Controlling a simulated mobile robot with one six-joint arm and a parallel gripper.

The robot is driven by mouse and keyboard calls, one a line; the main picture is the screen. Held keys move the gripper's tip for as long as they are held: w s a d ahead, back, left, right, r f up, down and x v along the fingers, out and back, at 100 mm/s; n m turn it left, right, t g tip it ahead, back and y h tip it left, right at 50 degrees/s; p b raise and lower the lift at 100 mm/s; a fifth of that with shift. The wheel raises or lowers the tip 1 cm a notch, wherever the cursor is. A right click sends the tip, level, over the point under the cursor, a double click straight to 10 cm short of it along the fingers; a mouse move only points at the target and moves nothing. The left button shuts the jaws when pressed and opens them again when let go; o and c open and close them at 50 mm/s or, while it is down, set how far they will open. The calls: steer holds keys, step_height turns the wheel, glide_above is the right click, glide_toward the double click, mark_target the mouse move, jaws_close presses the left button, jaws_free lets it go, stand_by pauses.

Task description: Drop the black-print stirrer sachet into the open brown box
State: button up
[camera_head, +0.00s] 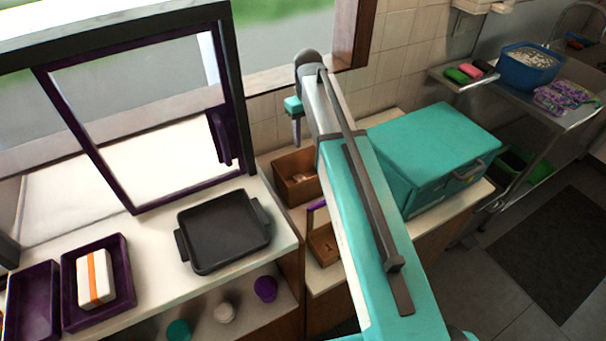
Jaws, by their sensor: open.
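An open brown box (283,190) stands on the counter by the tiled wall, left of my arm. A small pale item (299,178) lies inside it; I cannot tell whether it is the black-print stirrer sachet. My gripper (296,141) points down just above the box's back edge. It is small in the view, and I see nothing held in it. A second, lower brown box (322,262) with a purple handle sits nearer, partly hidden by my arm. Its contents are too small to make out.
A teal box (435,138) stands right of my arm. A black tray (222,231) and purple trays (67,320) are on the left counter, below a purple-framed window (134,209). A steel shelf at right holds a blue tub (528,72).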

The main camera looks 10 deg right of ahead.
step_height(320, 180, up, 7)
steer(key=p, duration=0.3)
steer(key=shift+p, duration=0.4)
stand_by(0.8)
